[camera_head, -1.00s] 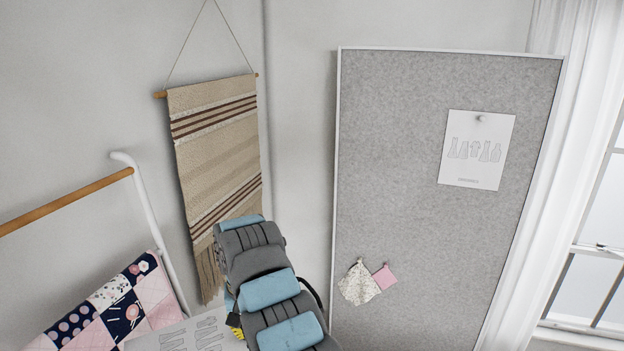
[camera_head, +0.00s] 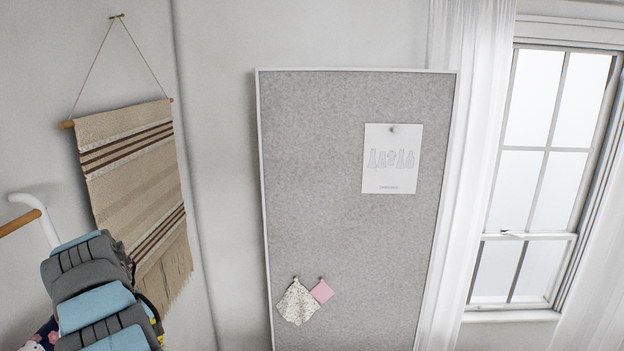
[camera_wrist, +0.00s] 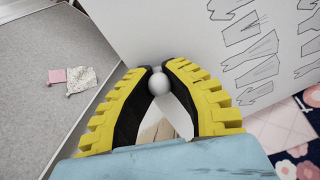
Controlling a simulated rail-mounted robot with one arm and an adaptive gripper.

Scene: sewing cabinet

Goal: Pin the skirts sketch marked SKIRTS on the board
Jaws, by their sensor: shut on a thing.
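My gripper (camera_wrist: 158,76) is shut on a white ball-headed pin (camera_wrist: 159,84) between its yellow ridged fingers. The pin is at the edge of a white sketch sheet (camera_wrist: 170,28) with garment outlines, which hangs with it. No SKIRTS mark shows on the visible part of the sheet. The grey felt board (camera_head: 330,220) stands upright at the middle in the head view, with a white frame. It also shows at the left in the wrist view (camera_wrist: 40,110), apart from the gripper. In the head view, my arm is at the lower left and the held sheet is not visible.
Another garment sketch (camera_head: 391,170) is pinned at the board's upper right. A speckled fabric swatch (camera_head: 297,303) and a pink swatch (camera_head: 322,291) hang low on the board. The board's middle is bare. A woven wall hanging (camera_head: 135,185) is left, a curtain (camera_head: 465,150) right.

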